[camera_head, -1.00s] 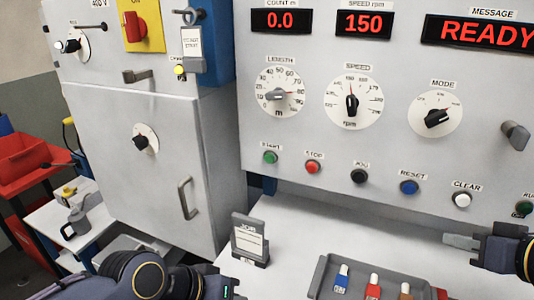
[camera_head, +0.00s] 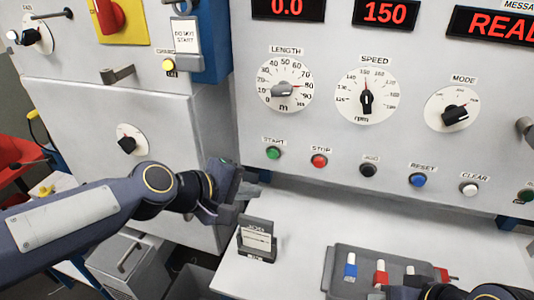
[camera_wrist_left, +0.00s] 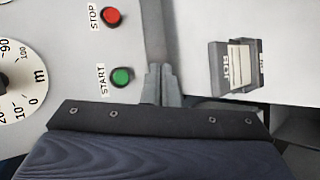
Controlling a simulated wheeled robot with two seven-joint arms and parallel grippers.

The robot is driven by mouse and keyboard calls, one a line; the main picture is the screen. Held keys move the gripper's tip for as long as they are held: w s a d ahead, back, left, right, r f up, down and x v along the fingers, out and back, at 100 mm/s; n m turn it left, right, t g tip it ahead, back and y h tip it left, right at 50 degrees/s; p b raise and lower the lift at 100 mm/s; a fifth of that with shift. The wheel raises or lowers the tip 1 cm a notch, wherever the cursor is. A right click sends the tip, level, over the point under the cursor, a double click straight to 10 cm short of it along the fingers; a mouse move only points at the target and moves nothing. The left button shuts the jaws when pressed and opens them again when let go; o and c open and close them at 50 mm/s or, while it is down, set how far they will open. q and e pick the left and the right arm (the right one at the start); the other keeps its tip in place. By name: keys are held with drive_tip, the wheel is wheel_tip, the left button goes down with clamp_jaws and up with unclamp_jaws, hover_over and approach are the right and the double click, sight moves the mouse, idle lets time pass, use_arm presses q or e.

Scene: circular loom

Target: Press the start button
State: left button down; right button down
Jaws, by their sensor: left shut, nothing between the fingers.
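The green start button (camera_head: 273,152) is on the grey panel under the START label, left of the red stop button (camera_head: 319,161). My left gripper (camera_head: 254,190) is below and a little left of the start button, in front of the panel's lower edge. In the left wrist view its closed fingertips (camera_wrist_left: 160,72) are beside the green start button (camera_wrist_left: 121,77), apart from it in the picture. Nothing is between the fingers. My right gripper shows only in part at the bottom right edge; its fingers are not clear.
Black, blue and white buttons continue the row to the right. A job card holder (camera_head: 257,240) stands on the white shelf below my left gripper. A grey tray (camera_head: 338,272) with coloured items lies to its right. A grey cabinet (camera_head: 75,120) stands at left.

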sight(272, 154)
use_arm(q)
drive_tip(key=shift+w, duration=0.1)
drive_tip(key=w+d+p, duration=0.1)
drive_tip(key=w+d, duration=0.1)
drive_tip(key=w, duration=0.6)
drive_tip(key=shift+d, duration=0.35)
drive_tip(key=shift+w, duration=0.15)
idle(1.6)
drive_tip(key=shift+w+d+p, duration=0.15)
drive_tip(key=shift+w+p, duration=0.15)
drive_tip(key=shift+w, duration=0.05)
drive_tip(key=shift+w+d, duration=0.1)
drive_tip(key=shift+w, duration=0.3)
idle(0.7)
idle(0.3)
drive_tip(key=shift+s+a, duration=0.25)
drive_tip(key=shift+s, duration=0.55)
